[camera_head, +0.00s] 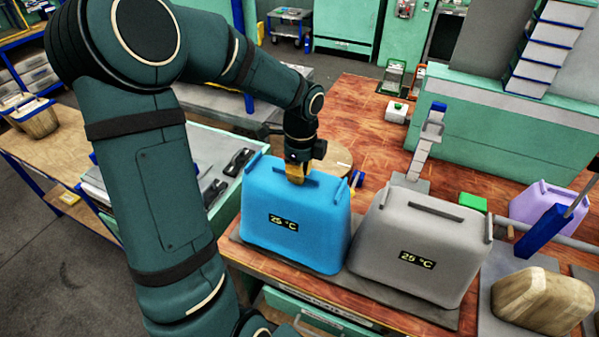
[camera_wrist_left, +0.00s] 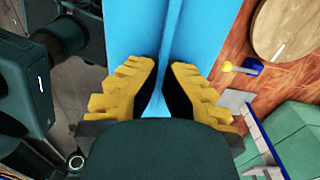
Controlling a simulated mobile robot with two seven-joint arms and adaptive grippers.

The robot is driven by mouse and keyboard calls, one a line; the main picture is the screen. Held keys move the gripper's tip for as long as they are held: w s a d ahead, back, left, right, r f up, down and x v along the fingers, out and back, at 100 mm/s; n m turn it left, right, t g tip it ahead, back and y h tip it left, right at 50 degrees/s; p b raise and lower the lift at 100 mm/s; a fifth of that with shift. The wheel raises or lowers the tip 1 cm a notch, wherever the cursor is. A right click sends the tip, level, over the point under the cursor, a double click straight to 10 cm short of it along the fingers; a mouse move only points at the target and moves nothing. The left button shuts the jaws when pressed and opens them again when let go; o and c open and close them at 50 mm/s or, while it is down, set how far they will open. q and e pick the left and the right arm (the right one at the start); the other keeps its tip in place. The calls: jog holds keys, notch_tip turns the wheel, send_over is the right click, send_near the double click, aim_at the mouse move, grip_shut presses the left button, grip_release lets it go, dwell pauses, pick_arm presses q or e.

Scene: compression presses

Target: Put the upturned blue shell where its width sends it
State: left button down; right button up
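The blue shell (camera_head: 296,222) is a box with a small display reading 25 °C, standing on a dark mat (camera_head: 275,257) at the table's front edge. A narrow raised bar runs along its top. My left gripper (camera_head: 297,172) is over the top of the shell. In the left wrist view the yellow fingers (camera_wrist_left: 165,72) lie on both sides of the blue shell's bar (camera_wrist_left: 170,25), close against it with only the bar's width between the tips. Contact is partly hidden by the fingers. My right gripper is not in view.
A grey shell (camera_head: 415,238) with a like display stands close to the right of the blue one. Behind are a round wooden disc (camera_head: 332,157), a grey stand (camera_head: 419,160) and a green block (camera_head: 473,203). A purple shell (camera_head: 540,207) and a wooden block (camera_head: 543,300) are at right.

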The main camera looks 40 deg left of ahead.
pick_arm(q)
jog(key=c, duration=1.1)
grip_release()
jog(key=shift+c, duration=0.2)
notch_tip(320, 180, up, 12)
jog(key=p, duration=0.1)
jog(key=shift+w+p, duration=0.3)
jog(key=shift+p, duration=0.05)
jog(key=shift+a, duration=0.1)
